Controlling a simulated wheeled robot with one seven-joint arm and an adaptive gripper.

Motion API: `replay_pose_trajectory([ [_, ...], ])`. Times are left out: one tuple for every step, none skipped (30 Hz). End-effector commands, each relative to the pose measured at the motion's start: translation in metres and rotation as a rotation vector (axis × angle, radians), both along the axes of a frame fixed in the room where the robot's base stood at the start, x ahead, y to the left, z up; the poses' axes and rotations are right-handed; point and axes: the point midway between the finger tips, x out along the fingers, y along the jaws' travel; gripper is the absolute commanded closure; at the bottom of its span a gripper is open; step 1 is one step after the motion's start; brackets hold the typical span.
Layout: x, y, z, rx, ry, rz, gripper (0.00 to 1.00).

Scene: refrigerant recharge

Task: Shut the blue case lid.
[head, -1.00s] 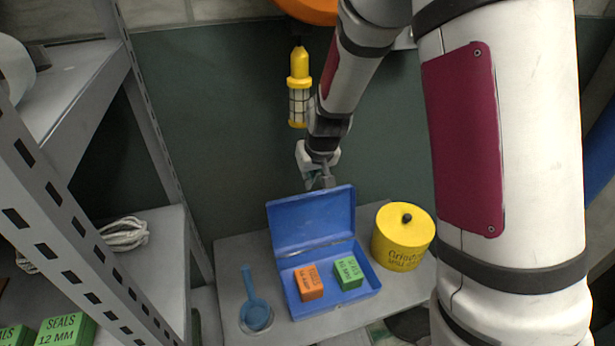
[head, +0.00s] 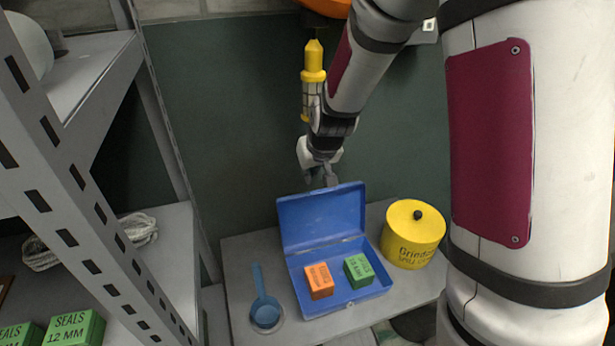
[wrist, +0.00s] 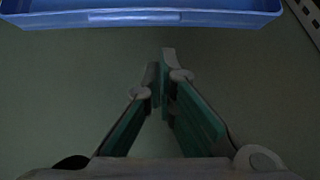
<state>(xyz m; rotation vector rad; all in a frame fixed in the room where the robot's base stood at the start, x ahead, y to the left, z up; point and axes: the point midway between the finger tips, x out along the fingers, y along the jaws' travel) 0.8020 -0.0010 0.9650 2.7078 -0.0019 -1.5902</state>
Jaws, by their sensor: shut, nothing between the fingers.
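The blue case (head: 350,303) stands on the grey bench top with its lid (head: 322,217) open, raised near upright at the back. An orange box (head: 319,281) and a green box (head: 358,270) sit inside it. My gripper (head: 322,183) is just behind and above the lid's top edge. In the wrist view my gripper (wrist: 165,62) is shut and empty, its fingertips close together. A blue edge of the case (wrist: 150,17) crosses the top of the wrist view, apart from the fingertips. The head view does not show clearly whether the gripper touches the lid.
A yellow tin (head: 412,235) stands right of the case. A grey shelf rack (head: 85,190) fills the left side.

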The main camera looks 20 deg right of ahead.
Motion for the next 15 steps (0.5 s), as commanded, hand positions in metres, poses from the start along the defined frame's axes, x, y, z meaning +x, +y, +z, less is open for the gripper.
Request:
replay_pose_trajectory([
  [0.0, 0.002, 0.002, -0.001, -0.002, 0.002, 1.0],
  [-0.001, 0.003, 0.004, -0.002, -0.002, 0.003, 1.0],
  [-0.002, 0.004, 0.007, -0.003, -0.003, 0.004, 1.0],
  [-0.004, 0.006, 0.009, -0.004, -0.004, 0.005, 1.0],
  [-0.005, 0.008, 0.013, -0.004, -0.005, 0.006, 1.0],
  [-0.011, 0.009, 0.015, -0.006, -0.004, 0.004, 1.0],
  [-0.019, 0.009, 0.014, -0.006, -0.002, 0.002, 1.0],
  [-0.026, 0.009, 0.014, -0.007, -0.004, 0.002, 1.0],
  [-0.036, 0.01, 0.014, -0.007, -0.003, 0.003, 1.0],
  [-0.043, 0.01, 0.015, -0.007, -0.005, 0.003, 1.0],
  [-0.05, 0.011, 0.015, -0.007, -0.005, 0.003, 1.0],
  [-0.06, 0.011, 0.015, -0.007, -0.005, 0.003, 1.0],
  [-0.066, 0.011, 0.015, -0.008, -0.005, 0.004, 1.0],
  [-0.073, 0.011, 0.015, -0.009, -0.006, 0.003, 1.0],
  [-0.081, 0.011, 0.015, -0.009, -0.005, 0.003, 1.0],
])
